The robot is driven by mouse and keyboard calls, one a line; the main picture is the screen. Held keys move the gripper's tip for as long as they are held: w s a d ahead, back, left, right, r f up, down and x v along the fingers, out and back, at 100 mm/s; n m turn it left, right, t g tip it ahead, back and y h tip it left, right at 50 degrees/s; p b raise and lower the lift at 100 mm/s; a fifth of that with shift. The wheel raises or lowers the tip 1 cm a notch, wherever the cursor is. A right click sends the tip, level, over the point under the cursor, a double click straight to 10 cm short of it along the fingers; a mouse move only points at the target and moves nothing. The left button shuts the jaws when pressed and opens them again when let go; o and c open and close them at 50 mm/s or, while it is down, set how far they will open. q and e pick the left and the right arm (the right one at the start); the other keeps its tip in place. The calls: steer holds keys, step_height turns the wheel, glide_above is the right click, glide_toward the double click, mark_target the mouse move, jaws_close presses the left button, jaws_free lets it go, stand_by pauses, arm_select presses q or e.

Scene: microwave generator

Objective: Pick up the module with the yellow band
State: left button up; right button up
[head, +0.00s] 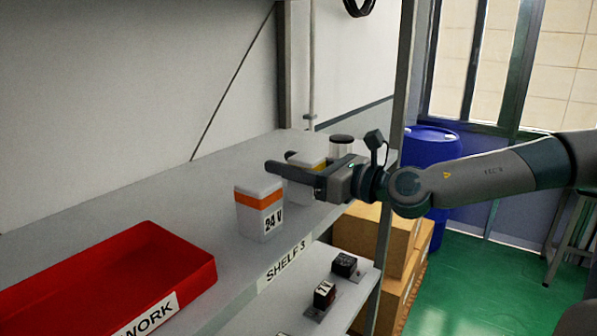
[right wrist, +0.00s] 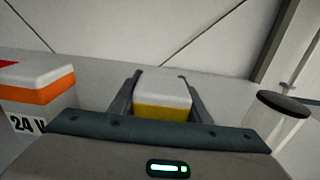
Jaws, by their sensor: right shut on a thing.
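The module with the yellow band (head: 305,160) stands on the upper shelf, partly hidden behind my right gripper. It has a white top and shows in the right wrist view (right wrist: 162,100) between the two fingers. My right gripper (head: 300,170) reaches in from the right and is shut on this module, one finger on each side. A white module with an orange band (head: 259,208), marked 24 V, stands just to the left and nearer; it also shows in the right wrist view (right wrist: 38,92). My left gripper is not in view.
A red tray (head: 190,244) labelled WORK sits at the front left of the shelf (head: 160,195). A grey upright post (head: 397,110) rises at the shelf's right end.

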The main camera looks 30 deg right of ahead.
steer(key=shift+r, duration=0.15)
step_height(320, 180, up, 10)
steer(key=b, duration=0.3)
stand_by(0.9)
